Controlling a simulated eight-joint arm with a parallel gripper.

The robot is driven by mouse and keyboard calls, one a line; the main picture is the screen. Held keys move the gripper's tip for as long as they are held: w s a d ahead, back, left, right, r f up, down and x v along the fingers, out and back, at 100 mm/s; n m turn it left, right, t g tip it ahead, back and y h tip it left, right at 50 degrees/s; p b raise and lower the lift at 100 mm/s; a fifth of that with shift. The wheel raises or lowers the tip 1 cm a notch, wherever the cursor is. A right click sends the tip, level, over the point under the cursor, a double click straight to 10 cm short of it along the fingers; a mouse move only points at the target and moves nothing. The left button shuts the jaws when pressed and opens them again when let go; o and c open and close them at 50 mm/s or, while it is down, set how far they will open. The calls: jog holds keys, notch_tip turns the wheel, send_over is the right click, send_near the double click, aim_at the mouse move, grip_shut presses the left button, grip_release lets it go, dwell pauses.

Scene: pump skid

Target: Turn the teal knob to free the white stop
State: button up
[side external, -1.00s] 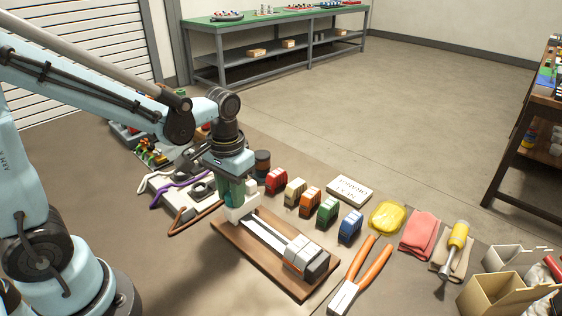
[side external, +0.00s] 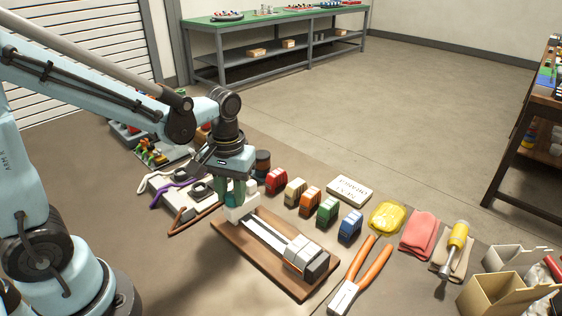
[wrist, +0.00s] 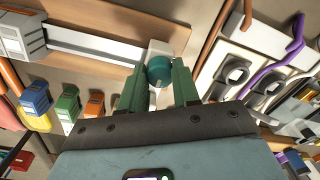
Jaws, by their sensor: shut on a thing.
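The teal knob (wrist: 160,71) shows in the wrist view between the two green fingers of my gripper (wrist: 160,84), which is shut on it. The white stop (wrist: 155,48) is a pale block right beside the knob at one end of the rail. In the side view the white stop (side external: 239,208) sits at the upper left end of the rail on the brown board (side external: 231,244). My gripper (side external: 236,198) comes down on it from above and hides the knob there.
Red, cream, green and blue blocks (side external: 327,210) stand in a row behind the board. Orange-handled pliers (side external: 372,268) lie to its right.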

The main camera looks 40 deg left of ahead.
jog(key=o, duration=1.1)
jog(key=shift+c, duration=0.2)
jog(key=shift+r, duration=0.1)
notch_tip(320, 180, up, 12)
jog(key=shift+d, duration=0.15)
jog(key=m+t, duration=0.6)
jog(key=t, duration=0.1)
send_over(230, 197)
jog(key=s, duration=0.2)
notch_tip(230, 197, down, 5)
jog(key=shift+d+f, duration=0.1)
jog(key=shift+d, duration=0.05)
